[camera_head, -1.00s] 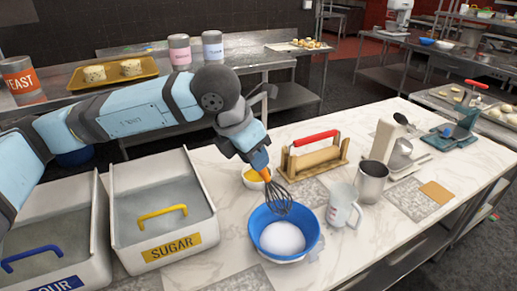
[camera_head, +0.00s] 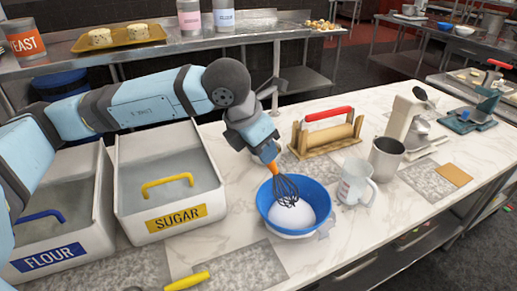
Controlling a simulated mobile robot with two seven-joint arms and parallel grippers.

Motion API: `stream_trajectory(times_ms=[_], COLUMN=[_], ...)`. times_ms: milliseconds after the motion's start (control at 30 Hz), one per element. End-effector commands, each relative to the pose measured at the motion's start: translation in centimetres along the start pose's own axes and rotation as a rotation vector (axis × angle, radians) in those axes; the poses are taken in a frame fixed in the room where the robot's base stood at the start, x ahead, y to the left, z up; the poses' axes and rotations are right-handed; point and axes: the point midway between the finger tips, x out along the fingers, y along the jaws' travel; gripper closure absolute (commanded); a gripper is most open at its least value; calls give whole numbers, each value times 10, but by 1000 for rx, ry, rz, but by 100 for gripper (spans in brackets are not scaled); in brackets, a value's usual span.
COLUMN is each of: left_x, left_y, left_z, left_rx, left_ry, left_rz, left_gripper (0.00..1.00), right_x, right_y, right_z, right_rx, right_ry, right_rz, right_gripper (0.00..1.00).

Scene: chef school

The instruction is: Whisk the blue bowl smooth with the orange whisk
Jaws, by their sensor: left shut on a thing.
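The blue bowl (camera_head: 266,211) stands on the marble counter in the middle right of the head view, with a mound of white powder (camera_head: 291,217) in it. The orange whisk (camera_head: 286,190) is held by its orange handle in my left gripper (camera_head: 269,157), which is shut on it. The whisk points down, tilted, with its wires inside the bowl's outline. Its tip is over or against the white mound; I cannot tell whether it touches. My right gripper does not show.
Left of the bowl stand the sugar bin (camera_head: 165,222) and the flour bin (camera_head: 50,258). Behind it is a wooden rack (camera_head: 325,142) with a red-handled pin. A clear measuring jug (camera_head: 355,184) and a metal cup (camera_head: 386,158) stand close on the right. A yellow handle (camera_head: 187,281) shows at the front edge.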

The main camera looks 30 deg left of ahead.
Motion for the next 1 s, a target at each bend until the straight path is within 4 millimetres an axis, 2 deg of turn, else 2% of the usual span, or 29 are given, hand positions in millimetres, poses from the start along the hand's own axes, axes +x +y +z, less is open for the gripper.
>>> stream_trajectory(times_ms=[100,500,1000], left_x=[14,40,45], left_y=[0,0,0], left_z=[-1,-1,0], left_rx=[1,0,1], left_ry=[0,0,-1], left_rz=[-1,0,0], left_gripper=[99,99,99], right_x=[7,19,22], right_y=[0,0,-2], right_z=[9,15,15], right_rx=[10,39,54], right_ry=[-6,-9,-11], right_rz=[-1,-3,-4], right_gripper=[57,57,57])
